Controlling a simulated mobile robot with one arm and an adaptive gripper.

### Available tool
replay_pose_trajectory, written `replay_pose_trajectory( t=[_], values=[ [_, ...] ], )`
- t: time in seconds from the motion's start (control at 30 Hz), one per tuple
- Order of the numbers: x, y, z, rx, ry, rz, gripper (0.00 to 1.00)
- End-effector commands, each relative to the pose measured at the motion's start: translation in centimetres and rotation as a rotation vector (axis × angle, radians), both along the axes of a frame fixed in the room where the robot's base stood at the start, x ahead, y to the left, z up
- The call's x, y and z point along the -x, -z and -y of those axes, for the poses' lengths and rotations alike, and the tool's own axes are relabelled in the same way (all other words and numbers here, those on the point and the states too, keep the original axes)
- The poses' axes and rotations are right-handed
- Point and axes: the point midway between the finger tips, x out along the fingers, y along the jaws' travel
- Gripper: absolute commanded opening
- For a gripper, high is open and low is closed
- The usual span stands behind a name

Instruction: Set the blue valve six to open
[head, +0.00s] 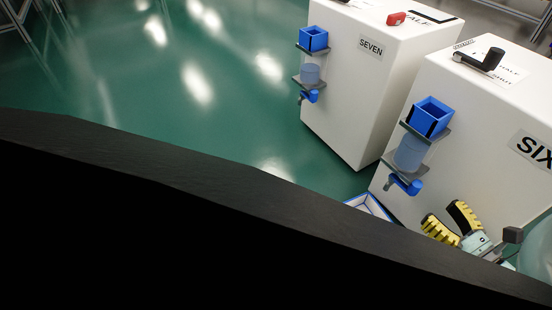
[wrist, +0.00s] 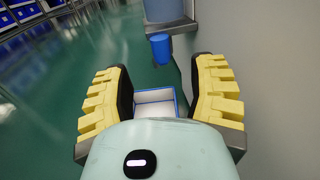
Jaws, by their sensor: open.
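The blue valve six (head: 407,184) is under the clear cylinder (head: 410,153) on the side of the white cabinet marked SIX (head: 450,130). A blue square hopper (head: 432,114) sits above the cylinder. My gripper (head: 446,216) has yellow padded fingers, open and empty, below and to the right of the valve in the head view. In the wrist view the blue valve (wrist: 161,48) shows beyond the fingertips (wrist: 160,78), roughly centred between them and apart from them. Its exact handle angle is hard to tell.
A blue-rimmed white tray (wrist: 155,96) lies below the valve; it also shows in the head view (head: 369,206). A second cabinet marked SEVEN (head: 350,95) with its own blue valve (head: 312,96) stands to the left. The green floor (head: 200,110) is clear there.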

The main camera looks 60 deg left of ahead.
Motion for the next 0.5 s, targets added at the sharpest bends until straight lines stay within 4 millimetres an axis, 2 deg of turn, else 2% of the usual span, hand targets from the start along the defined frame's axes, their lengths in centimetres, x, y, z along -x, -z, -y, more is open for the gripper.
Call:
replay_pose_trajectory(
  t=[0.03, 0.2, 0.5],
  values=[
    [-0.1, 0.0, -1.1, -0.006, 0.001, 0.0, 0.57],
    [-0.7, 0.1, -4.0, -0.005, 0.001, -0.002, 0.57],
    [-1.3, 0.1, -7.0, -0.001, -0.002, -0.001, 0.57]
  ],
)
